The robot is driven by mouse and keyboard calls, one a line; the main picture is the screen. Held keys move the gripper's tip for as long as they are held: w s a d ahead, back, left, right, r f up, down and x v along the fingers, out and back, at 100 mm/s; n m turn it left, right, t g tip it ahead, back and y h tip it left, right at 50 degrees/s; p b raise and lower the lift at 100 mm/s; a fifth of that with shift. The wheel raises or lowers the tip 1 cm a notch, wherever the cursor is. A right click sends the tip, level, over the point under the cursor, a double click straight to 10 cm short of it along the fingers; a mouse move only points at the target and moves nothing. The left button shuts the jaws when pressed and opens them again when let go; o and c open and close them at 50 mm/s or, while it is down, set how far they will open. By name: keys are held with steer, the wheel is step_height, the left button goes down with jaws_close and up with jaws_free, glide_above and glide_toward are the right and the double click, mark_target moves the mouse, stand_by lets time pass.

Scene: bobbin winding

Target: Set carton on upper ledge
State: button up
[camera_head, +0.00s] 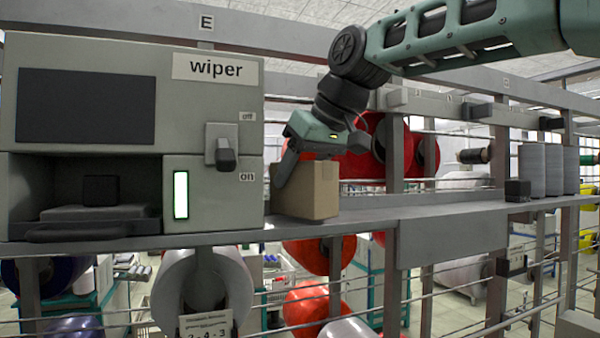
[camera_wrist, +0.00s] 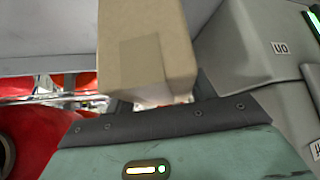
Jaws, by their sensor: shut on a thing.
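A brown cardboard carton (camera_head: 313,190) is at the upper ledge (camera_head: 430,211), just right of the wiper machine. My gripper (camera_head: 292,165) reaches down from above and is shut on the carton, with a finger along its left side.
The wiper machine (camera_head: 215,120) stands close on the left, with a lever and a lit green strip. Grey cylinders (camera_head: 532,170) and a small dark block (camera_head: 517,190) stand at the ledge's right. The ledge between is clear. Red bobbins (camera_head: 375,150) hang behind.

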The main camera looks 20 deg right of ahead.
steer(key=shift+f+b, duration=0.35)
steer(key=shift+f, duration=0.1)
steer(key=o, duration=1.2)
steer(key=b+v, duration=0.2)
steer(key=v, duration=1.5)
steer(key=shift+s+r+b, duration=0.15)
steer(key=shift+b, duration=0.15)
